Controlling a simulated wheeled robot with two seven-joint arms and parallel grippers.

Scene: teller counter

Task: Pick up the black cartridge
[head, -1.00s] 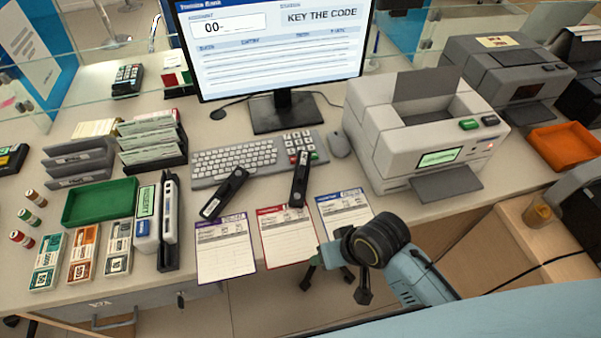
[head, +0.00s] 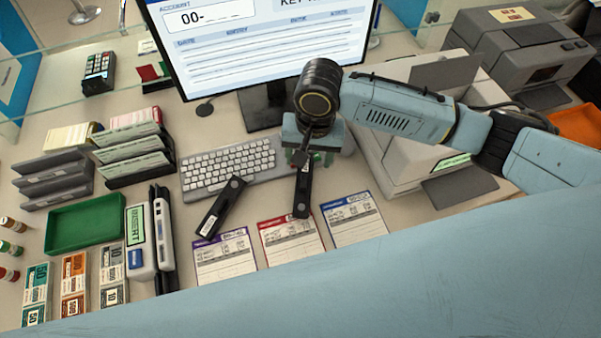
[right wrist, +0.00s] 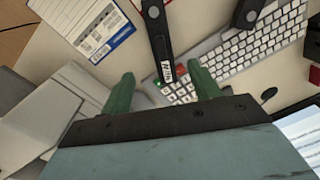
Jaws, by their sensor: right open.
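Two black cartridges lie on the counter below the keyboard. The right one (head: 302,192) lies partly under my right gripper (head: 305,157), which hides its upper end in the head view. The left one (head: 220,207) lies tilted beside it. In the right wrist view, my open right gripper (right wrist: 163,80) has its green fingers apart, with the labelled end of one cartridge (right wrist: 158,38) between the fingertips and not gripped. The other cartridge (right wrist: 247,12) is at the top edge. The gap in height is hard to tell. My left gripper is not in view.
The keyboard (head: 228,165) is directly behind the cartridges and the monitor (head: 265,50) behind that. Three form cards, one of them red-topped (head: 290,240), lie in front. A grey printer (head: 395,165) stands right, under my right arm. A green tray (head: 85,224) is left.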

